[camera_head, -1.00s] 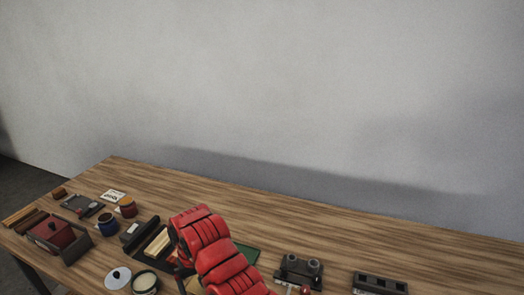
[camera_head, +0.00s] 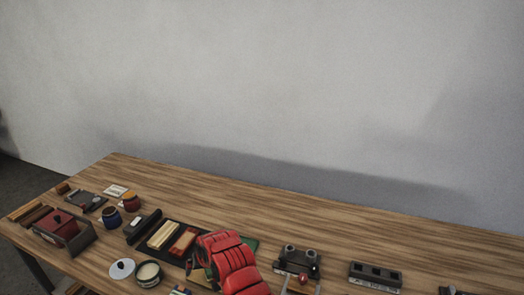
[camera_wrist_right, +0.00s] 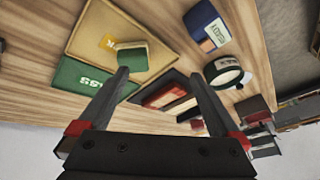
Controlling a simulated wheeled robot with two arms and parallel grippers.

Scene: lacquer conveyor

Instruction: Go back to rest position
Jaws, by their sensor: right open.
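My right gripper (camera_wrist_right: 158,74) is open, with nothing between its fingers in the right wrist view. In the head view my red right arm reaches in from the bottom, over the front of the wooden table (camera_head: 330,222), and hides part of what lies behind it. The gripper's fingertips are largely hidden there. In the wrist view a small green block (camera_wrist_right: 133,58) lies on a tan board (camera_wrist_right: 165,14) near one finger. A green panel lettered "PASS" (camera_wrist_right: 82,82) lies beside that board. My left gripper is not in view.
A dark tray holds a cream block (camera_head: 163,235) and a red block (camera_head: 184,241). An open jar (camera_head: 148,272), a white lid (camera_head: 121,268) and a red box (camera_head: 58,226) stand to the left. Grey holders (camera_head: 375,274) stand to the right. The table's rear strip is clear.

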